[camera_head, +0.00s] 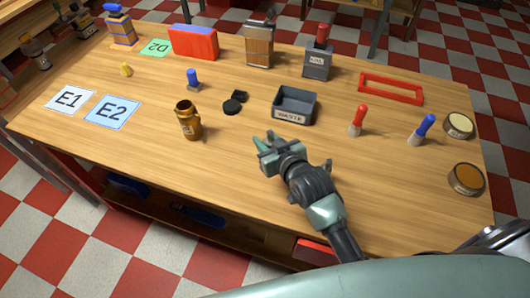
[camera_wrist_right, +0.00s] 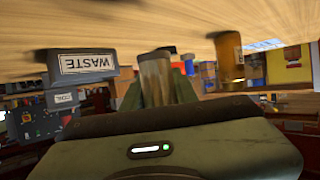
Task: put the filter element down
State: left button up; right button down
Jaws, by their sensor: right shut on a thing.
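My right gripper (camera_head: 266,146) is over the front middle of the wooden table, between the amber jar and the waste bin. In the right wrist view it is shut on a short tan-grey cylinder (camera_wrist_right: 155,78), which I take to be the filter element. In the head view the hand hides the cylinder. I cannot tell whether it touches the table. My left gripper is not in view.
An open amber jar (camera_head: 188,120) stands to the left of the hand. Black caps (camera_head: 233,106) and the grey WASTE bin (camera_head: 294,105) lie beyond it. Red (camera_head: 357,121) and blue (camera_head: 422,130) handled tools stand right. The front tabletop (camera_head: 230,170) is clear.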

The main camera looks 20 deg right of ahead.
jog(key=shift+f, duration=0.8)
notch_tip(320, 180, down, 4)
jog(key=shift+r, duration=0.25)
jog(key=shift+f, duration=0.25)
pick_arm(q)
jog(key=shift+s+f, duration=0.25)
pick_arm(e)
jog(key=shift+f, duration=0.15)
jog(key=c, duration=1.1)
grip_release()
